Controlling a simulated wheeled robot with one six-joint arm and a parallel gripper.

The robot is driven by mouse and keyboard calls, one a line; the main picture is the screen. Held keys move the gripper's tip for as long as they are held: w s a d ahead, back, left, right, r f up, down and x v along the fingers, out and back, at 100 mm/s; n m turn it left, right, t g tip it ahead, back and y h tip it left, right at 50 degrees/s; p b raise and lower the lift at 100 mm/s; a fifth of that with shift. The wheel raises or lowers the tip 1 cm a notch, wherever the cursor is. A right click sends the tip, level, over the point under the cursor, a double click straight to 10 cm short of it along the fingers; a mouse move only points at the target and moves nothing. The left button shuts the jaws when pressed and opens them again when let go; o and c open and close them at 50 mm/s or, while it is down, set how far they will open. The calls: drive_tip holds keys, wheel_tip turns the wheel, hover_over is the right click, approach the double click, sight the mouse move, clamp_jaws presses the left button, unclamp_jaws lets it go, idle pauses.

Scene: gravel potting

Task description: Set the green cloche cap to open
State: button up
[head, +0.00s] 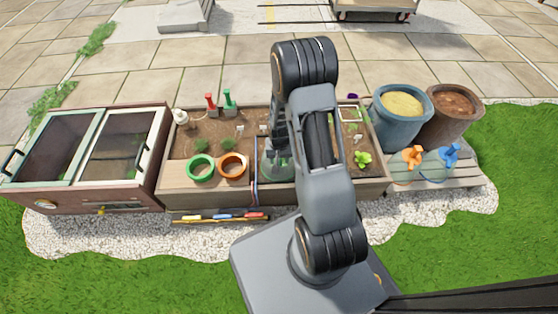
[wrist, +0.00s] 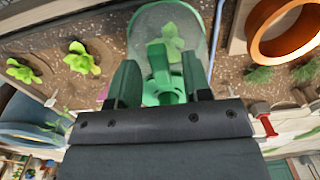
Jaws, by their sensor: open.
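The green cloche (wrist: 143,27) is a clear dome with a leafy plant showing inside it. It stands on the soil, and part of it shows in the head view (head: 271,167) beside my arm. Its green cap (wrist: 170,90) has a raised tab and a round collar, and sits between my fingers in the wrist view. My gripper (wrist: 158,68) is open, with one dark green finger on each side of the cap. I cannot tell whether either finger touches it. The cap is hidden by my arm in the head view.
Green (head: 200,168) and orange (head: 233,165) rings lie on the planter's wooden board, left of the cloche. A blue hose (head: 255,180) runs close beside it. A seedling (head: 362,159) grows to the right. A blue barrel (head: 400,120) stands beyond the planter's right end.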

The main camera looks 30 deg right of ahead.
drive_tip(key=shift+f, duration=0.2)
drive_tip(key=shift+c, duration=0.3)
clamp_jaws()
